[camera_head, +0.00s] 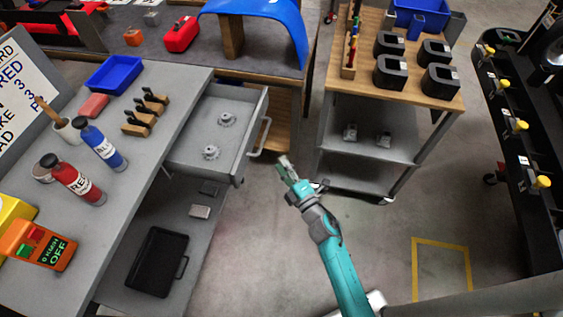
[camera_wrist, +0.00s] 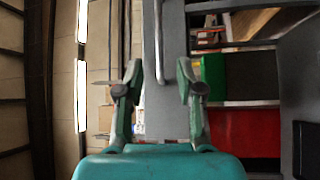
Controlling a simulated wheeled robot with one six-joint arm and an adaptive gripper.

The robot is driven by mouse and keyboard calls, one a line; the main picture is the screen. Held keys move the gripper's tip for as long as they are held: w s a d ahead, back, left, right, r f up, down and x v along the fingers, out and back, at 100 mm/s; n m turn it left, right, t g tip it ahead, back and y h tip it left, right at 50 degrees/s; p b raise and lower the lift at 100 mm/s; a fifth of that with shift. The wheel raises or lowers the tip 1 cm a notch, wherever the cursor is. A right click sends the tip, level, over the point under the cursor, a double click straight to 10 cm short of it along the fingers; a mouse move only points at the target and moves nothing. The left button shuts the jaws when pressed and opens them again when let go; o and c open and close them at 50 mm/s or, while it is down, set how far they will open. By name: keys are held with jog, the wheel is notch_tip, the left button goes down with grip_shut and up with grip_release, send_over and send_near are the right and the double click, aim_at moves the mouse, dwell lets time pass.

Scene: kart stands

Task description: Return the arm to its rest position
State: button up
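My teal arm reaches up from the bottom of the head view. My gripper (camera_head: 287,167) is in the air over the floor, just right of the open drawer's handle. In the wrist view my gripper (camera_wrist: 158,78) shows two green fingers spread well apart, with nothing between them. The open grey drawer (camera_head: 258,112) holds two small metal parts (camera_head: 226,119) and has a bar handle (camera_head: 265,138). I cannot tell the exact gap between my gripper and the handle.
The grey workbench (camera_head: 150,180) with bottles and a blue tray (camera_head: 115,74) stands at left. A wooden-topped cart (camera_head: 440,98) with black blocks stands behind at right. A dark rack (camera_head: 500,130) is at far right. Floor (camera_head: 250,260) is clear around my arm.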

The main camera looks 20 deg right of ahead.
jog(key=s+a+m+g+h, duration=0.2)
jog(key=s+m, duration=0.7)
jog(key=s, duration=1.4)
jog(key=s+r+m+g, duration=0.1)
jog(key=s+r+m, duration=0.3)
jog(key=s, duration=0.5)
jog(key=s+r+m+g+h, duration=0.1)
jog(key=s+r+m, duration=0.4)
jog(key=s+r, duration=0.2)
jog(key=shift+s+d+r+g, duration=0.15)
jog(key=shift+s+d+g, duration=0.2)
jog(key=shift+s, duration=0.8)
